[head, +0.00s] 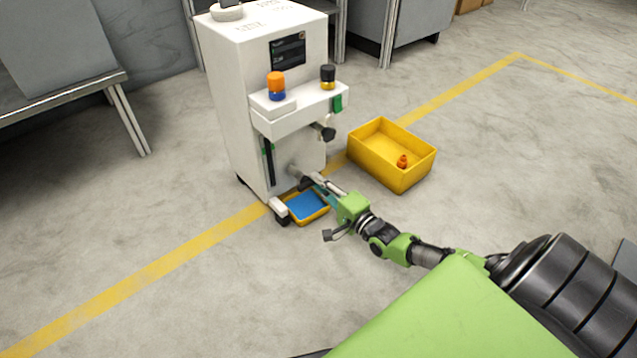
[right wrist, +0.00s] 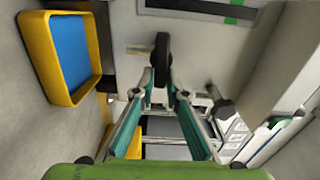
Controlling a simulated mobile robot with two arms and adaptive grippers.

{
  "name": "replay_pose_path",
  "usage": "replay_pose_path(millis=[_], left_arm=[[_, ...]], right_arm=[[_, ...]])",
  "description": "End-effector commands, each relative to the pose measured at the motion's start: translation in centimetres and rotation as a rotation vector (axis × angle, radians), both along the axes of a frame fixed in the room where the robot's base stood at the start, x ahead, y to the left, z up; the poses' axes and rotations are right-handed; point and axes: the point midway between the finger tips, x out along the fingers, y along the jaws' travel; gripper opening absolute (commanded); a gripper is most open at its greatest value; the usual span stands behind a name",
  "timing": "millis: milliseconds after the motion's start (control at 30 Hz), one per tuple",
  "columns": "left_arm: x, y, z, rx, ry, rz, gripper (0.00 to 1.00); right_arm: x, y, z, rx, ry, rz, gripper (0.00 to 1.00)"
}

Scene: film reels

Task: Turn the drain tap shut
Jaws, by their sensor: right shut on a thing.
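The drain tap (head: 295,171) is low on the front of the white machine (head: 226,85), above a small yellow tray. In the right wrist view its black handle (right wrist: 162,55) stands between the fingertips, with a short pale stem beside it. My right gripper (head: 312,181) reaches in from the right, low in front of the machine. In the right wrist view the right gripper (right wrist: 163,92) is shut on the end of the black handle. In the head view the fingers partly hide the handle. My left gripper is not in view.
The small yellow tray (head: 325,213) with a blue inside sits just below the tap, close to my right gripper. A larger yellow bin (head: 390,177) with an orange piece (head: 402,161) stands to the right. A black knob (head: 326,132) juts out above. Open floor lies in front.

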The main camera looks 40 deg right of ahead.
Motion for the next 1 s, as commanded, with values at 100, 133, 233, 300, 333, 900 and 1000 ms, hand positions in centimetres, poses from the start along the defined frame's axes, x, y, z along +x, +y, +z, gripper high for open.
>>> replay_pose_path(millis=[100,133,233,300,333,900,1000], left_arm=[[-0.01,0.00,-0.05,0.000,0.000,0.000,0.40],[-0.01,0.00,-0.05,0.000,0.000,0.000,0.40],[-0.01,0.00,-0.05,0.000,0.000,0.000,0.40],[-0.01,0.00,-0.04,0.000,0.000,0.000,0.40],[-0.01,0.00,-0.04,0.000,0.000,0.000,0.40],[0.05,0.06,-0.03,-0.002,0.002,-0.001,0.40],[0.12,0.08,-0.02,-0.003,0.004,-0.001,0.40]], right_arm=[[-0.36,1.28,-0.51,0.023,0.007,0.020,0.00],[-0.35,1.30,-0.50,0.025,0.007,0.020,0.00],[-0.35,1.31,-0.47,0.031,0.006,0.020,0.00],[-0.34,1.32,-0.46,0.031,0.006,0.020,0.00],[-0.34,1.32,-0.45,0.031,0.006,0.020,0.00],[-0.18,0.81,-0.24,0.028,0.004,0.013,0.28],[-0.43,0.70,-0.28,0.028,0.004,0.012,0.28]])
